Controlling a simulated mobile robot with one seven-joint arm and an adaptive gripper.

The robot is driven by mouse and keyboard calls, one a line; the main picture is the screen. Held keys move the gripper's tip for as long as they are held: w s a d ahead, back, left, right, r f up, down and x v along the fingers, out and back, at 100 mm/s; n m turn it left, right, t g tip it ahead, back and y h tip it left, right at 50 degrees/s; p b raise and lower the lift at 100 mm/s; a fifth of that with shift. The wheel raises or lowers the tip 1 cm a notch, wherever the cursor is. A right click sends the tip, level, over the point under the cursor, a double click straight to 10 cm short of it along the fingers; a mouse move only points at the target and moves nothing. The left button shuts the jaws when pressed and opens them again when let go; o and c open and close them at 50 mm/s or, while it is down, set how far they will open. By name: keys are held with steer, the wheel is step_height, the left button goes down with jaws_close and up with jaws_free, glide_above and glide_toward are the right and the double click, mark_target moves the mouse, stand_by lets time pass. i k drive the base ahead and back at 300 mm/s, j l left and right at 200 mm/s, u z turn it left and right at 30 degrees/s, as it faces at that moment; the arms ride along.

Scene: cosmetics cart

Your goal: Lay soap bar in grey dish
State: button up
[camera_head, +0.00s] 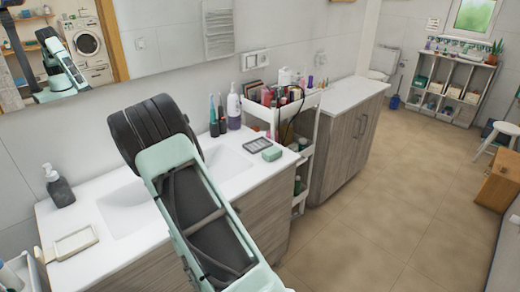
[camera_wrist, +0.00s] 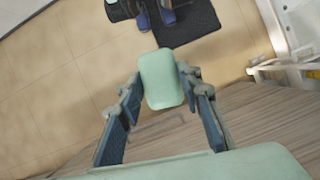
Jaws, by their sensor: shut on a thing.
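In the wrist view, my gripper (camera_wrist: 161,82) is closed around a pale green rounded bar (camera_wrist: 162,68), the soap bar, with a finger on each side. The bar is above the floor, near a wooden cabinet front. In the head view, my forearm hides the fingers and the held bar. The grey dish (camera_head: 257,145) is a dark grey slatted rectangle on the white counter, to the right of my arm. It looks empty.
A green block (camera_head: 271,154) lies beside the grey dish near the counter edge. A cream dish (camera_head: 75,243) and dark soap dispenser (camera_head: 60,188) are at left. Bottles (camera_head: 234,108) stand behind the grey dish. A white cart (camera_head: 307,150) stands right of the counter (camera_head: 228,170).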

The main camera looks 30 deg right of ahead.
mark_target(258, 145)
steer(key=l+u, duration=0.15)
steer(key=l, duration=0.85)
steer(key=i+l+u, duration=0.15)
steer(key=l, duration=0.85)
steer(key=k+l+u, duration=0.15)
steer(key=l, duration=0.8)
steer(key=l+u, duration=0.2)
steer(key=l, duration=0.8)
